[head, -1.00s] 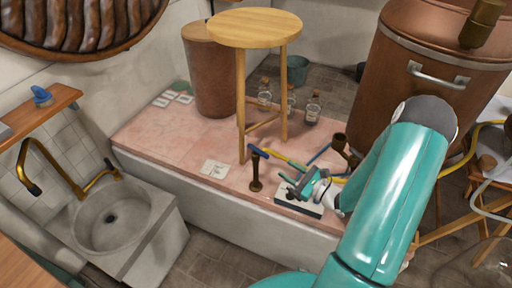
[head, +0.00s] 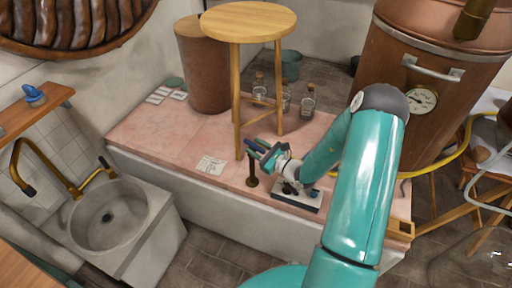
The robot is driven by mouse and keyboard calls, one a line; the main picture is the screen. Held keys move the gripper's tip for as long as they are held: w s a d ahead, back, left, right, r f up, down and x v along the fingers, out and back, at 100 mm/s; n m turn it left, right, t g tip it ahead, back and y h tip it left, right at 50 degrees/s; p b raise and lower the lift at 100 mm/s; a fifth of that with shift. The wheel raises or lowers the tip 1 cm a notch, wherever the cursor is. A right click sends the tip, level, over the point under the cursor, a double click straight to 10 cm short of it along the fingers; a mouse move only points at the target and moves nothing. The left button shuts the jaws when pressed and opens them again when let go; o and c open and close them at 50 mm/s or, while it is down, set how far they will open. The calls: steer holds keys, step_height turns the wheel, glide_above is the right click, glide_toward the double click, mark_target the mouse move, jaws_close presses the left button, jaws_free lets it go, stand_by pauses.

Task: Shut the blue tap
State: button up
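The blue tap is a bar handle (head: 256,146) on a short dark brass post (head: 252,172) near the front edge of the pink-topped bench. My gripper (head: 263,152) is at the handle, reaching in from the right, and its fingers overlap the bar in the picture. The handle is partly hidden behind the fingers. I cannot tell whether they touch it, or whether they are open or shut.
A wooden stool (head: 250,22) stands on the bench (head: 140,133) just behind the tap. Glass bottles (head: 307,102) stand behind it. A dark-and-white block (head: 297,197) lies under my wrist. A copper boiler (head: 400,95) is at right, a sink (head: 108,216) at left.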

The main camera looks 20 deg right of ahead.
steer(key=shift+w, duration=0.15)
steer(key=shift+a, duration=0.1)
jaws_close()
steer(key=shift+y, duration=0.3)
steer(key=shift+w+d+n+g+y, duration=0.1)
steer(key=shift+d+n+g+y, duration=0.05)
steer(key=shift+n+g+y, duration=0.75)
steer(key=shift+w+d+n+g+y, duration=0.1)
steer(key=shift+n+g+y, duration=0.6)
steer(key=shift+n+y, duration=0.3)
jaws_free()
steer(key=shift+d, duration=0.1)
